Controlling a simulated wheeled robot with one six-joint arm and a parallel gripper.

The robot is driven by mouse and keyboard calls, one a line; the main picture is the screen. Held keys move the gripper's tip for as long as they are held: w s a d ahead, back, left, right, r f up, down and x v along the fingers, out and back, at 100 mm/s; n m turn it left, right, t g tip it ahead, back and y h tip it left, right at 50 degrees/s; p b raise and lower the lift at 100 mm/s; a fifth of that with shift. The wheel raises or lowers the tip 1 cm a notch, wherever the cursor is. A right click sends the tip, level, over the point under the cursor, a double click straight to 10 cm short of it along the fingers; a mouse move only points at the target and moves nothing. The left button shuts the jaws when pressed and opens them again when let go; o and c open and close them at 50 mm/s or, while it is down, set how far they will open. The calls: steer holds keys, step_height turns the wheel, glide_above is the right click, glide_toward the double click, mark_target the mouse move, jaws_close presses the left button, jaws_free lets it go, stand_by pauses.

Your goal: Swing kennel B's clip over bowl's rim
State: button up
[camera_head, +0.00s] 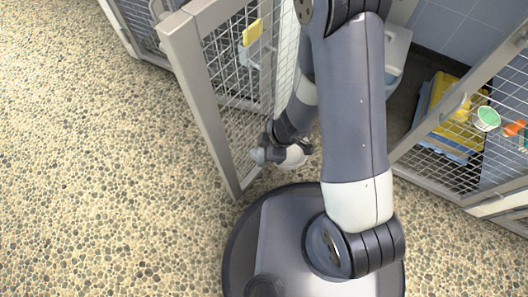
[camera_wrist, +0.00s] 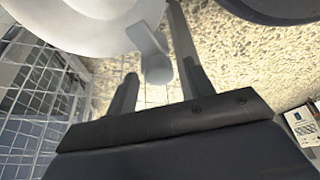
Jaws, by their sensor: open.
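In the wrist view a large pale rounded body, apparently the bowl (camera_wrist: 70,22), fills the upper left, close to the camera. A light grey arm with a rounded knob, apparently the clip (camera_wrist: 156,62), extends down from beside it. My gripper (camera_wrist: 161,72) is open, with the knob between or just beyond its two fingers; I cannot tell whether they touch. In the head view my gripper end is low beside the mesh gate (camera_head: 211,95), partly hidden by my own arm. I cannot make out the clip or the bowl's rim there.
A yellow tag (camera_head: 252,32) hangs on the gate. Another mesh panel (camera_head: 450,150) stands at right, with yellow and blue towels (camera_head: 440,100), a green-and-white item (camera_head: 487,118) and an orange item (camera_head: 513,128) beyond or near it. The pebbled floor (camera_head: 100,180) at left is clear.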

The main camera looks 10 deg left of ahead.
steer(key=shift+c, duration=0.4)
steer(key=c, duration=0.9)
steer(key=shift+r+n+p, duration=0.2)
steer(key=shift+n+p, duration=0.1)
steer(key=shift+p, duration=0.6)
steer(key=shift+r+n+g+p, duration=0.1)
steer(key=shift+n+g+p, duration=0.4)
steer(key=shift+p, duration=0.65)
steer(key=shift+w+n+p, duration=0.1)
steer(key=shift+n+p, duration=0.4)
steer(key=shift+p, duration=0.3)
steer(key=shift+f+n+p, duration=0.3)
steer(key=shift+p, duration=0.1)
steer(key=o, duration=1)
